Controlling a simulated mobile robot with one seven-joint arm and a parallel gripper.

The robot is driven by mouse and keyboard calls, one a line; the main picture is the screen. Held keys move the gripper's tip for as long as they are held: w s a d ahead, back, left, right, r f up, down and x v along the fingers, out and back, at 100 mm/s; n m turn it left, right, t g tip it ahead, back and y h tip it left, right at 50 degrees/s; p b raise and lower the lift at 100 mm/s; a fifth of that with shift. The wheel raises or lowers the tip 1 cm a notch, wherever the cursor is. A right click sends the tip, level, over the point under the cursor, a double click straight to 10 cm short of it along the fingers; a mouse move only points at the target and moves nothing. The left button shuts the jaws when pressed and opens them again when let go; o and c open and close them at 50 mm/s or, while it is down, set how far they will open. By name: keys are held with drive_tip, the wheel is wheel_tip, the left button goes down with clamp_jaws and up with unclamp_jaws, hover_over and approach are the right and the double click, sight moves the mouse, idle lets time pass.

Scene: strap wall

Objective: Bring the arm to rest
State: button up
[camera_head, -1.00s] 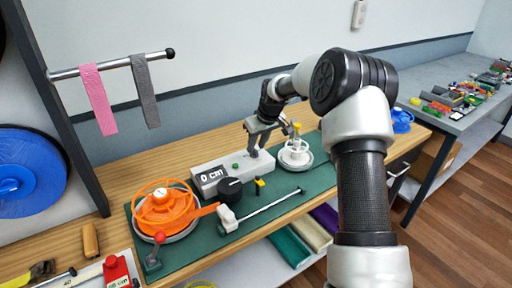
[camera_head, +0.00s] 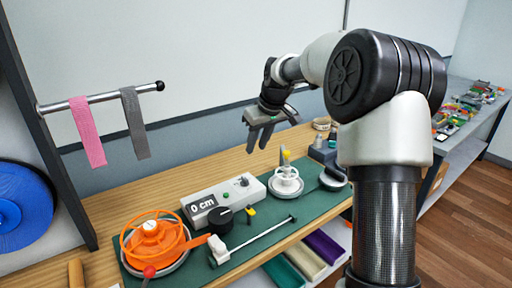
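My gripper (camera_head: 266,138) hangs in the air above the back part of the wooden workbench, its fingers pointing down. The fingers are apart, with nothing seen between them. My arm reaches in from the right and bends down to the gripper. Below the gripper stand a white box with a display reading 0 cm (camera_head: 228,195) and a white spool with a yellow top (camera_head: 286,180). The gripper touches neither.
An orange reel (camera_head: 155,240) and a black knob (camera_head: 220,216) lie on the green mat (camera_head: 262,242). A pink strap (camera_head: 87,132) and a grey strap (camera_head: 134,124) hang from a rail at left. A cluttered grey table (camera_head: 463,125) stands at right.

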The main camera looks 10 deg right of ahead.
drive_tip(key=s+a+r+m+h+p, duration=0.1)
drive_tip(key=s+r+p, duration=0.1)
drive_tip(key=s+r, duration=0.5)
drive_tip(key=s+a+r+m+t+p, duration=0.1)
drive_tip(key=s+r+p, duration=0.15)
drive_tip(key=s, duration=0.85)
drive_tip(key=s+a+r+m+h+p, duration=0.1)
drive_tip(key=s+r+p, duration=0.1)
drive_tip(key=s+r, duration=0.55)
drive_tip(key=s+f+m+p, duration=0.1)
drive_tip(key=s+f+p, duration=0.1)
drive_tip(key=s, duration=1)
drive_tip(key=shift+s+f+m+t, duration=0.25)
drive_tip(key=shift+f+m+t, duration=0.05)
drive_tip(key=shift+f, duration=0.5)
